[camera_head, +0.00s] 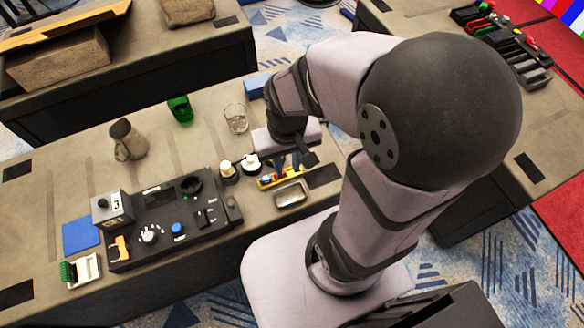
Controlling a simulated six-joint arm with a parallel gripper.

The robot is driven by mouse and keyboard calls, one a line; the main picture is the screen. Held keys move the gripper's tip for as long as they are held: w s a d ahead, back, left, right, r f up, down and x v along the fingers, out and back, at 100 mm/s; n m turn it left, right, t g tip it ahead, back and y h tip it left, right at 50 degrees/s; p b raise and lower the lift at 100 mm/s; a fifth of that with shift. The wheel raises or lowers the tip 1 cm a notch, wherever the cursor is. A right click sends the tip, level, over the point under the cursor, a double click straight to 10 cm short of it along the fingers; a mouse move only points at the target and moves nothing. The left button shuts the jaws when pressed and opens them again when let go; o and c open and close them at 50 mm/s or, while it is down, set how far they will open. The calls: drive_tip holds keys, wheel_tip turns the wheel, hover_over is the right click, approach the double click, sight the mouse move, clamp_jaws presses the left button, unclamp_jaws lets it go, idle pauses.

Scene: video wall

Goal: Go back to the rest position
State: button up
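My arm rises from its pale base at the lower middle and bends over toward the table (75,188). My gripper (296,162) hangs over the right part of this table, just above and beside a small yellow, blue and red item (267,181). The fingers are small and partly hidden by the wrist, so I cannot tell whether they are open or shut, or whether they touch the item.
A metal tray (291,195) sits close below the gripper. Black-and-white knobs (250,162), a clear glass (236,118), a green cup (180,109), a jug (127,140) and a control panel (165,262) stand to the left. A blue block (256,86) is behind.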

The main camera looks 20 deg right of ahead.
drive_tip(key=shift+s+d+r+n+g, duration=0.15)
drive_tip(key=shift+s+n, duration=0.1)
drive_tip(key=shift+s, duration=0.25)
drive_tip(key=shift+s+r+n+g, duration=0.15)
drive_tip(key=shift+s+n, duration=0.1)
drive_tip(key=shift+s, duration=0.25)
drive_tip(key=shift+o, duration=0.4)
drive_tip(key=shift+f, duration=0.1)
